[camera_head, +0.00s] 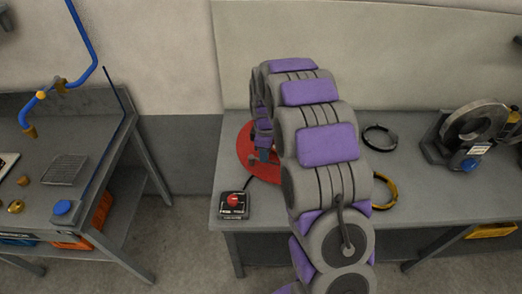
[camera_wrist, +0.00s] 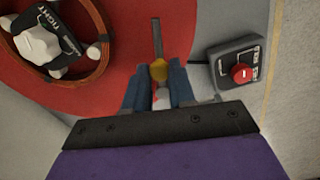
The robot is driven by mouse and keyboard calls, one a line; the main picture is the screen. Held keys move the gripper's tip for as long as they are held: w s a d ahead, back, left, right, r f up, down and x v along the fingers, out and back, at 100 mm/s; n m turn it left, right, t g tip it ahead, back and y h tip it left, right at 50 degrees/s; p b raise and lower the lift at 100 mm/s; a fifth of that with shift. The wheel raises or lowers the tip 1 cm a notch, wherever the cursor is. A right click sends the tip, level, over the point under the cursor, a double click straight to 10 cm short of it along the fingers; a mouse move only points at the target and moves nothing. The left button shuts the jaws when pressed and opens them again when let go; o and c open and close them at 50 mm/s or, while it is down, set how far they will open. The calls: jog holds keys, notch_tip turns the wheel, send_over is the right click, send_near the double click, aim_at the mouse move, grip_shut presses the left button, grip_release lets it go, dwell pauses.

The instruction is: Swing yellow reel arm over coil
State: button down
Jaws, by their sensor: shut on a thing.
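A red disc (camera_wrist: 110,85) fills much of the wrist view; in the head view it (camera_head: 246,152) lies on the bench, partly hidden behind my arm. A copper coil (camera_wrist: 103,62) lies on the disc at upper left, around a pale hub knob (camera_wrist: 38,43) with a dark "TIGHT" label. My gripper (camera_wrist: 160,80) is at the disc's right side, right of the coil and apart from it. Its blue fingers are shut on a yellow knob (camera_wrist: 159,69). A thin grey strip (camera_wrist: 156,40) runs up from the knob; I cannot tell whether it is a bar or a slot.
A control box (camera_wrist: 238,68) with a red button sits close right of my gripper; it also shows in the head view (camera_head: 234,204). A black ring (camera_head: 380,138), a yellow ring (camera_head: 384,190) and a grey machine (camera_head: 470,135) are farther right on the bench. A second bench (camera_head: 110,125) stands left.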

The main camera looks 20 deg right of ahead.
jog(key=n+p, duration=0.1)
jog(key=w+n+p, duration=0.1)
jog(key=shift+w+d+r+n, duration=0.15)
jog(key=shift+d+n, duration=0.05)
jog(key=shift+n, duration=0.2)
jog(key=n+p, duration=0.1)
jog(key=w+n+p, duration=0.1)
jog(key=n, duration=0.1)
jog(key=shift+w+d+n, duration=0.15)
jog(key=shift+w+n, duration=0.1)
jog(key=shift+n, duration=0.05)
jog(key=shift+w+a+n+p, duration=0.1)
jog(key=shift+w+n+p, duration=0.3)
jog(key=shift+n, duration=0.45)
jog(key=shift+w+a+n+p, duration=0.1)
jog(key=shift+w+n+p, duration=0.25)
jog(key=shift+n, duration=0.45)
jog(key=shift+w+n+p, duration=0.3)
jog(key=shift+n+p, duration=0.15)
jog(key=shift+n, duration=0.4)
jog(key=c, duration=1)
grip_release()
jog(key=shift+w, duration=0.1)
jog(key=shift+o, duration=0.3)
notch_tip(320, 180, up, 17)
jog(key=p, duration=0.1)
